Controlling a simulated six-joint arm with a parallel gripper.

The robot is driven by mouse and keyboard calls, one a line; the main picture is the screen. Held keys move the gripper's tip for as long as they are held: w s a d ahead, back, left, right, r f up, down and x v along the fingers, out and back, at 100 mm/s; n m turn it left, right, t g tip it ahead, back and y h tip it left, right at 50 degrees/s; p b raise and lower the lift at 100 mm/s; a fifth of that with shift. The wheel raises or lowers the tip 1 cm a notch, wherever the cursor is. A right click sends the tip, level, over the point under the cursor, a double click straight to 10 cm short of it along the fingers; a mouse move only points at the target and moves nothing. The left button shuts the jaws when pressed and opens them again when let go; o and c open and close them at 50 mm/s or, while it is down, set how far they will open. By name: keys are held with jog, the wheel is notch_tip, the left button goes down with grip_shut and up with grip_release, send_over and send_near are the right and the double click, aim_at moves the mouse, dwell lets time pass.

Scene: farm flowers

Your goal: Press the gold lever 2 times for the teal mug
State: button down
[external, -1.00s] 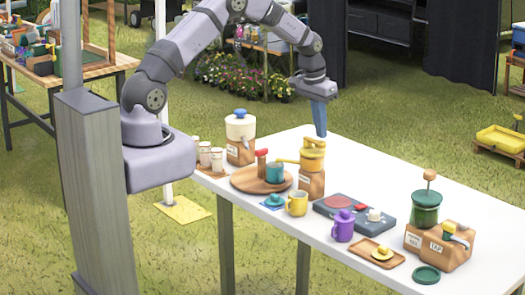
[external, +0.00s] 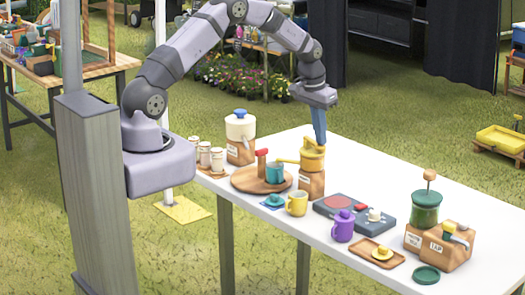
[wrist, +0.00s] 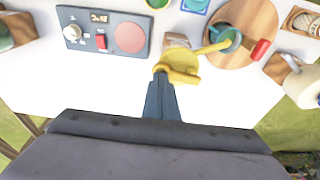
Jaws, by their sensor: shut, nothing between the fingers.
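The gold lever (external: 312,152) sits on top of a wooden block dispenser (external: 312,184). Its gold spout points left over the teal mug (external: 275,173). The teal mug stands on a round wooden tray (external: 248,183) with a red-topped post. My gripper (external: 320,143) is shut and empty, with its blue fingertips at the gold lever. In the wrist view my fingertips (wrist: 163,84) meet the near edge of the gold lever (wrist: 180,62), and the teal mug (wrist: 228,38) shows partly under the spout. Exact contact is hard to tell.
A yellow mug (external: 297,203), a purple mug (external: 343,226) and a dark hotplate (external: 330,211) stand in front of the dispenser. A white-topped dispenser (external: 240,130) stands behind left. Wooden blocks with a green jar (external: 425,208) are at right. The table's back right is clear.

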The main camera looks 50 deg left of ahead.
jog(key=shift+f, duration=0.3)
jog(key=shift+r, duration=0.25)
jog(key=shift+w+p+v, duration=0.2)
jog(key=shift+p+v, duration=0.65)
jog(key=shift+v, duration=0.15)
jog(key=shift+f, duration=0.3)
dwell(1.6)
jog(key=shift+b+x, duration=0.75)
jog(key=shift+x, duration=0.05)
jog(key=shift+s+r, duration=0.1)
jog(key=shift+s, duration=0.1)
jog(key=shift+w+p+v, duration=0.2)
jog(key=shift+p+v, duration=0.6)
jog(key=shift+v, duration=0.2)
jog(key=shift+r, duration=0.15)
dwell(1.5)
